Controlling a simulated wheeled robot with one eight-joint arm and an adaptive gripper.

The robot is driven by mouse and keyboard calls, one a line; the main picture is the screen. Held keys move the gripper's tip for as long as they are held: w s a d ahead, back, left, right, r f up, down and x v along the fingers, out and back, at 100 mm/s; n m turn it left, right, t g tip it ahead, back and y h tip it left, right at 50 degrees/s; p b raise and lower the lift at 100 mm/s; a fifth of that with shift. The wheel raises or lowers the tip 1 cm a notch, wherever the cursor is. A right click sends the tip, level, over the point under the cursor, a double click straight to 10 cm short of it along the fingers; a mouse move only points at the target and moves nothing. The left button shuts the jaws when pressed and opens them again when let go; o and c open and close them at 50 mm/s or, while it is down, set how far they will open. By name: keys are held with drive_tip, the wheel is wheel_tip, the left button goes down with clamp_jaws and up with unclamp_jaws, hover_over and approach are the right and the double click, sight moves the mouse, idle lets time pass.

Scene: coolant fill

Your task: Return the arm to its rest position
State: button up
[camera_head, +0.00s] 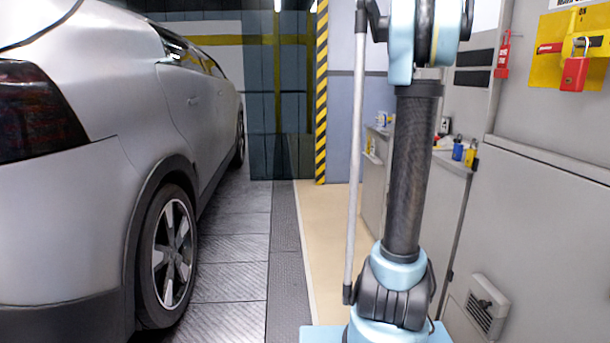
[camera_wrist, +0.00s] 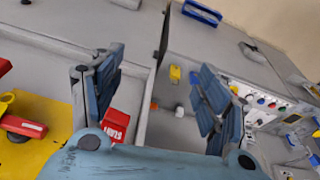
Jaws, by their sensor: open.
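My arm (camera_head: 411,170) stands upright in the right half of the head view, its dark tube rising from a light-blue joint to another joint at the top edge. My gripper is outside the head view. In the wrist view my gripper (camera_wrist: 160,75) is open, with its two blue-grey fingers wide apart. Nothing is between the fingers. A grey panel and a red tag (camera_wrist: 116,124) show behind them, and the tag is partly beside the left finger.
A silver car (camera_head: 95,190) fills the left. A grey cabinet (camera_head: 550,210) stands close on the right, with a red padlock (camera_head: 574,73) on a yellow plate. A shelf with small items lies behind my arm. The floor strip (camera_head: 235,250) beside the car is clear.

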drive_tip(key=s+a+f+n+y, duration=0.1)
drive_tip(key=s+a+f+n, duration=0.4)
drive_tip(key=f, duration=1.4)
drive_tip(key=s+a+f+n+t, duration=0.1)
drive_tip(key=s+a+f+n, duration=0.4)
drive_tip(key=s+a+f, duration=0.5)
drive_tip(key=s+a+f+n+t+y, duration=0.1)
drive_tip(key=s+a+f+n, duration=0.5)
drive_tip(key=f, duration=2.2)
drive_tip(key=s+a, duration=0.1)
drive_tip(key=s, duration=0.3)
drive_tip(key=shift+s+a+y, duration=0.3)
drive_tip(key=shift+s, duration=0.05)
drive_tip(key=shift+w+f, duration=0.2)
drive_tip(key=shift+w, duration=0.3)
